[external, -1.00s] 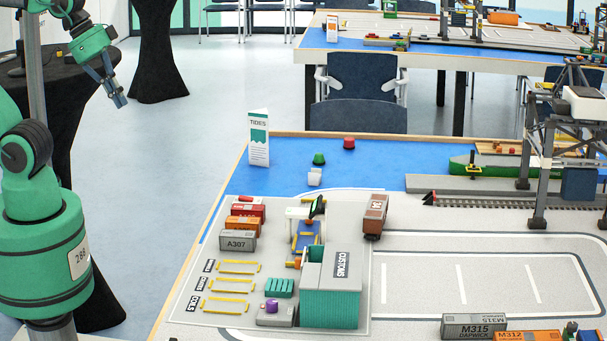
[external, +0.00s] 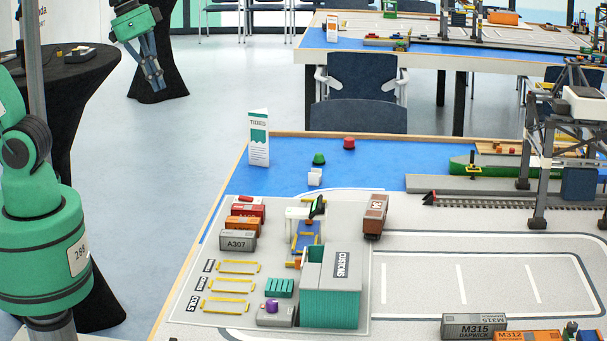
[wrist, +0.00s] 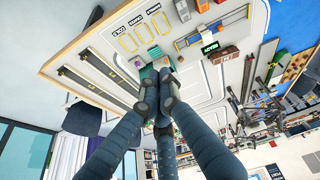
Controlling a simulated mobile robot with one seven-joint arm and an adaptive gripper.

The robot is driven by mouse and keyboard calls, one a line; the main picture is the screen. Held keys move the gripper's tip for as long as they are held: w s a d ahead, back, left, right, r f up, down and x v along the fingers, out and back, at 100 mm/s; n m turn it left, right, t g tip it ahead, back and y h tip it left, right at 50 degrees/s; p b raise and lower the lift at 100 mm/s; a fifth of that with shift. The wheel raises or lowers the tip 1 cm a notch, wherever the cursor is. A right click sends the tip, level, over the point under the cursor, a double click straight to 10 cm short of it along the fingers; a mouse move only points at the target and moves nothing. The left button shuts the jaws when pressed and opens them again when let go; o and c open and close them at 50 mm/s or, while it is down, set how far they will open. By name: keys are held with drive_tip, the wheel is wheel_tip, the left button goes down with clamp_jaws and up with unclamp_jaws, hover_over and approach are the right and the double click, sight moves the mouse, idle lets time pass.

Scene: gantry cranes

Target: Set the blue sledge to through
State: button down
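The blue sledge (external: 306,238) appears to be the small blue bed with yellow bars by the white arch (external: 297,213), beside the teal customs building (external: 330,290). The arch and the orange piece hide parts of it. A blue strip, likely the same sledge (wrist: 190,40), shows upside down in the wrist view. My gripper (external: 155,86) hangs in the air at the upper left, beyond the table's left edge and far from the sledge. Its blue-grey fingers lie close together with their tips (wrist: 163,88) bunched in the wrist view. I see nothing held; whether they are fully shut is unclear.
Red, orange and grey containers (external: 240,226) stand left of the sledge, and a brown wagon (external: 375,216) stands right. A tides card (external: 258,138) stands at the table's left edge. A crane (external: 560,140) stands at the right. The air around my gripper is clear.

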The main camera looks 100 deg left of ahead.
drive_tip(key=w+a+f+n+g+h+p, duration=0.15)
drive_tip(key=w+a+f+n, duration=0.25)
drive_tip(key=w+a, duration=0.7)
drive_tip(key=w+a+f+n+g+p, duration=0.15)
drive_tip(key=w+a+f+n, duration=0.4)
drive_tip(key=w, duration=0.95)
drive_tip(key=w+a+f+n+h+p, duration=0.1)
drive_tip(key=w+a+f+n, duration=0.1)
drive_tip(key=a+f, duration=0.9)
drive_tip(key=w+a+f+n+g+h+p, duration=0.1)
drive_tip(key=w+a+f, duration=0.4)
drive_tip(key=a+f, duration=0.7)
wheel_tip(320, 180, down, 2)
drive_tip(key=n+h, duration=0.1)
drive_tip(key=n, duration=0.1)
drive_tip(key=shift+w+f+n+p, duration=0.2)
drive_tip(key=shift+w+n+p, duration=0.05)
drive_tip(key=shift+n+p, duration=0.1)
drive_tip(key=shift+d+f, duration=0.15)
